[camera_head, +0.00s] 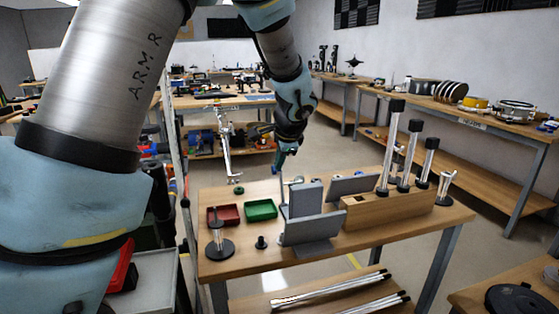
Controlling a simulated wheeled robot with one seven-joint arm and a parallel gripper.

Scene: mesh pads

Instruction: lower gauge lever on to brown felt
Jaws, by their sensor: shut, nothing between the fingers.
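My gripper (281,163) hangs from my arm above the back of the near wooden table (375,246), just behind a grey block. It is small in view and its fingers are shut with nothing held. I cannot pick out a gauge lever or a brown felt for certain. A small clear stand on a round black base (219,247) is at the table's left front. A grey block (305,199) stands among grey angled plates (312,231) in the middle.
A red tray (223,214) and a green tray (261,209) lie left of the block. A wooden rack (388,209) at right holds tall black-capped rods (391,150). A small black knob (261,243) stands near the front.

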